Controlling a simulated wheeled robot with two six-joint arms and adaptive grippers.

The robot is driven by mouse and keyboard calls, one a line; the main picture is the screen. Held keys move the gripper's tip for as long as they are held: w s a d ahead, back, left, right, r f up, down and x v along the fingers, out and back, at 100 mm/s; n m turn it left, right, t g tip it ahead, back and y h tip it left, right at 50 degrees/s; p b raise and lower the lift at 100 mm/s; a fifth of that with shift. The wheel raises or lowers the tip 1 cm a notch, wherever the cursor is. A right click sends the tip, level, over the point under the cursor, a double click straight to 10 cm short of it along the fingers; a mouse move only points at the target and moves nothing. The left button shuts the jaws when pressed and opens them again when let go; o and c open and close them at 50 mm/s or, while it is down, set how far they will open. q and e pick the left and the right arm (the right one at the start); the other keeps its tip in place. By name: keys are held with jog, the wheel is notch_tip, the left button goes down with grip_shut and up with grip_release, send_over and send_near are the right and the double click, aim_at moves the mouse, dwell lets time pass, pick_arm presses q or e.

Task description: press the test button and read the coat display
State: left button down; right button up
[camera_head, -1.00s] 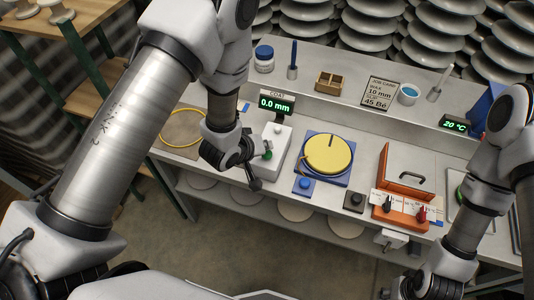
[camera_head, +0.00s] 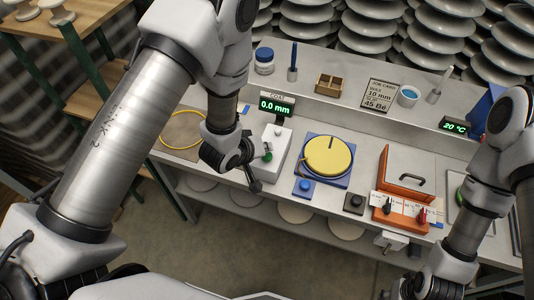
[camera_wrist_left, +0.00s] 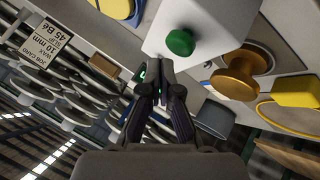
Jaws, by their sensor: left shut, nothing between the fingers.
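The coat display (camera_head: 277,105) stands upright behind a white box (camera_head: 280,139) and reads 0.0 mm in green. The green test button (camera_head: 267,157) is on the box; it shows larger in the left wrist view (camera_wrist_left: 180,42). My left gripper (camera_head: 258,153) is close beside the button, at the box's left side. In the left wrist view its fingertips (camera_wrist_left: 152,68) are together and empty, with the button just beyond them. I cannot tell whether they touch it. My right arm is at the right; its gripper is not visible.
A yellow disc (camera_head: 328,155) on a blue base and a blue button (camera_head: 304,187) are right of the box. A gold spool (camera_wrist_left: 240,75) stands close left of it, beside a yellow ring (camera_head: 163,130). An orange-edged unit (camera_head: 400,214) is farther right.

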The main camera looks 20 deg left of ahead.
pick_arm(q)
jog(key=shift+f, duration=0.45)
jog(key=shift+f+b, duration=0.7)
dwell(0.8)
jog(key=shift+r, duration=0.1)
jog(key=shift+r+p, duration=1.05)
jog(key=shift+r, duration=0.1)
notch_tip(320, 180, up, 5)
jog(key=p, duration=0.4)
dwell(0.5)
